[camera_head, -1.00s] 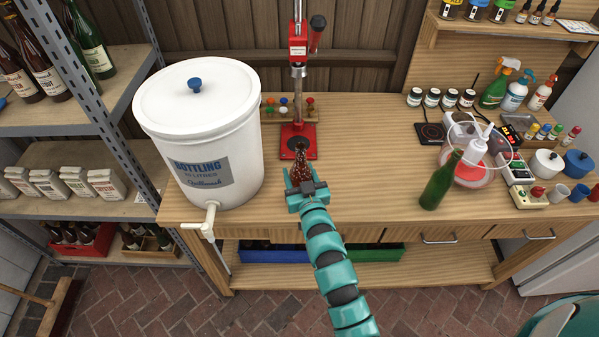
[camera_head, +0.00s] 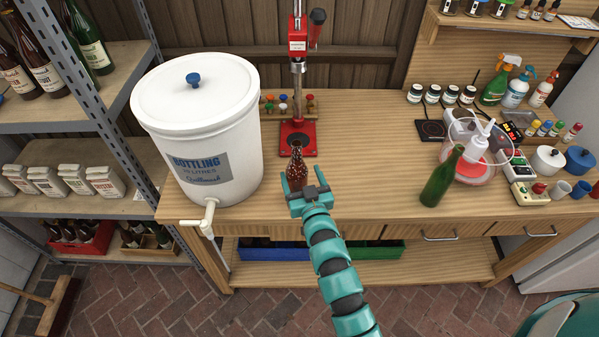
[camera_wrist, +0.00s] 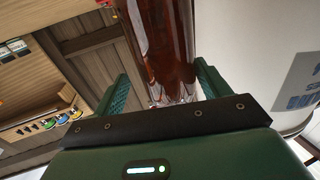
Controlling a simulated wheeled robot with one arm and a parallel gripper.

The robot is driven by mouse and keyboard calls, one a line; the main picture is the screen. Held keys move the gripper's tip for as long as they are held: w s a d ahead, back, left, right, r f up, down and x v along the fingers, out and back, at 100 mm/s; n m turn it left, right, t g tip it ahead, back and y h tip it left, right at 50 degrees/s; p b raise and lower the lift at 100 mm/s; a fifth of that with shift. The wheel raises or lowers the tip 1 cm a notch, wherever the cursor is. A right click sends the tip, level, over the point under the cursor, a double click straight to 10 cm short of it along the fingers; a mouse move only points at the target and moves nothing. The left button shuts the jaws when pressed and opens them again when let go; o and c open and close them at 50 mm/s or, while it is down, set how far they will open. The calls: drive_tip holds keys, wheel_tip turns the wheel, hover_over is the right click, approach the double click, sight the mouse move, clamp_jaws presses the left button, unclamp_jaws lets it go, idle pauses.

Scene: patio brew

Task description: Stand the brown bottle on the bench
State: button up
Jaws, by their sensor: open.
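The brown bottle (camera_head: 297,168) stands upright on the wooden bench (camera_head: 375,150), just in front of the red capper. My gripper (camera_head: 307,190) is open at the bottle's near side. In the wrist view the brown bottle (camera_wrist: 165,50) rises between my two green fingers, with a gap showing on the left side. In that view the fingers (camera_wrist: 160,95) are apart, and the bottle's base is partly hidden by the gripper's body.
The red bench capper (camera_head: 298,138) stands right behind the bottle. A white bottling bucket (camera_head: 205,130) with a tap is on the left. A green bottle (camera_head: 440,180) stands to the right near the front edge. The bench between the capper and the green bottle is clear.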

drive_tip(key=b+v, duration=0.2)
drive_tip(key=v, duration=0.7)
drive_tip(key=shift+s+b, duration=0.3)
drive_tip(key=shift+b, duration=0.05)
drive_tip(key=shift+d, duration=0.1)
